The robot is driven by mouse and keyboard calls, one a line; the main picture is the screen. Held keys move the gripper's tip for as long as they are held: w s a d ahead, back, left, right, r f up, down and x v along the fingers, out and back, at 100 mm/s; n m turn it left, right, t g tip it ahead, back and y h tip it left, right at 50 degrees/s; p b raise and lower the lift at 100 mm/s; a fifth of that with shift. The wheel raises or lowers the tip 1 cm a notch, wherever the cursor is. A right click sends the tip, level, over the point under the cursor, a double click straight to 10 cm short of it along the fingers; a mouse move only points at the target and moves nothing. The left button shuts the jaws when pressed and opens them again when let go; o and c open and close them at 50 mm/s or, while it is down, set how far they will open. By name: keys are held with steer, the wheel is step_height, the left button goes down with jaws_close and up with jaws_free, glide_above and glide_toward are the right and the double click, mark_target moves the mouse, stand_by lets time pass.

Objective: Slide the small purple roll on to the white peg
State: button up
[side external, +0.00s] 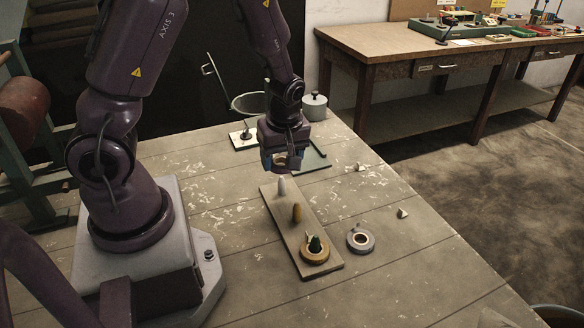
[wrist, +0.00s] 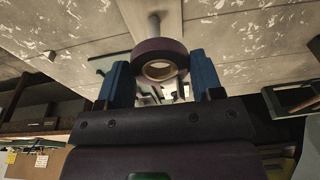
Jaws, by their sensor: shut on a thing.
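My gripper (side external: 281,160) is shut on the small purple roll (wrist: 160,47), which sits between its two blue fingers in the wrist view. The roll's pale core hole shows in that view. In the side view the roll is mostly hidden by the fingers. The white peg (side external: 282,186) stands upright and bare at the far end of a long board (side external: 272,196). The held roll is above the board near this peg, apart from it in the side view. The peg also shows in the wrist view (wrist: 154,24), just beyond the roll.
A greyish-purple roll (side external: 361,240) lies on the table right of the board. A lidded pot (side external: 314,107) stands behind.

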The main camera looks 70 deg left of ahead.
mark_target(282, 178)
steer(key=shift+w+a+f+n, duration=0.15)
steer(key=shift+a+n, duration=0.65)
steer(key=shift+a, duration=0.45)
steer(key=shift+w+a, duration=0.1)
steer(key=shift+w, duration=0.2)
steer(key=shift+f, duration=1.8)
step_height(282, 178, down, 4)
steer(key=shift+f, duration=0.15)
steer(key=o, duration=1.2)
steer(key=shift+c, duration=0.2)
steer(key=shift+r, duration=3.55)
